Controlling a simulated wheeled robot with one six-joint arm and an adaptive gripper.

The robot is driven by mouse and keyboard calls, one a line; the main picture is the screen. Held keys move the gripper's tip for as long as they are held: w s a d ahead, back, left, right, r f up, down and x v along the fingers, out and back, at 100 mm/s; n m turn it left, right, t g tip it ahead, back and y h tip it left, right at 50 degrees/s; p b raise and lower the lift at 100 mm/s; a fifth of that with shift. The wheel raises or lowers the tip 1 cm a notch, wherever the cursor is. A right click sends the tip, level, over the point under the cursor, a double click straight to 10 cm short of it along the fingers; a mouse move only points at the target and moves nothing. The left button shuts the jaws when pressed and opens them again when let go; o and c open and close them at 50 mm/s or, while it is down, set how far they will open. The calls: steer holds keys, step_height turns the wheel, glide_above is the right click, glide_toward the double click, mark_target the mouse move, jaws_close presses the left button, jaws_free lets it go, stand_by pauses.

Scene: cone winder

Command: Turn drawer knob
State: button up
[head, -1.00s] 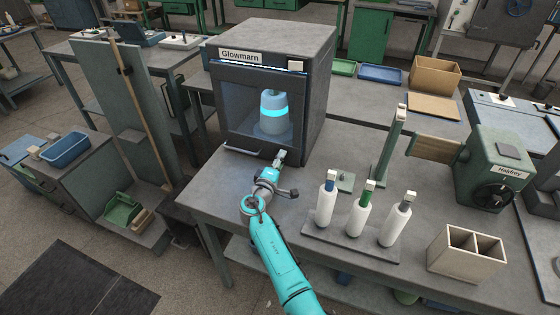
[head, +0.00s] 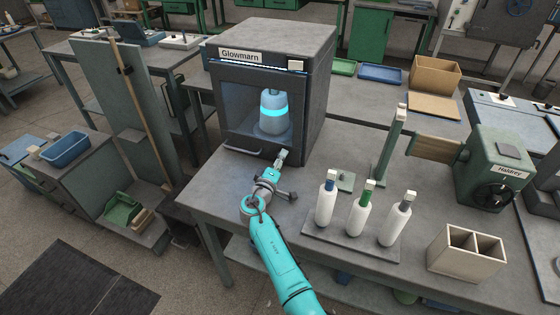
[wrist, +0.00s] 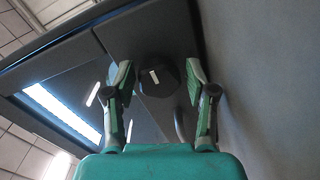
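A dark faceted knob (wrist: 158,76) with a white mark shows in the wrist view on a dark front panel. My gripper (wrist: 157,78) is open, with one finger on each side of the knob and a visible gap on both sides. In the head view my gripper (head: 281,158) is at the lower right of the front of the grey Glowmarn cabinet (head: 310,110). The knob is hidden there. Behind the cabinet's window is a bottle-shaped object (head: 272,112) with a glowing blue band.
The bench top (head: 225,185) is clear to the left of my arm. To the right stand a rack (head: 350,245) of several white bottles, a divided box (head: 465,255) and a green Haldrey machine (head: 490,165). A tall panel (head: 110,95) stands left of the bench.

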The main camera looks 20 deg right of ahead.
stand_by(0.3)
steer(key=v, duration=1.2)
stand_by(0.3)
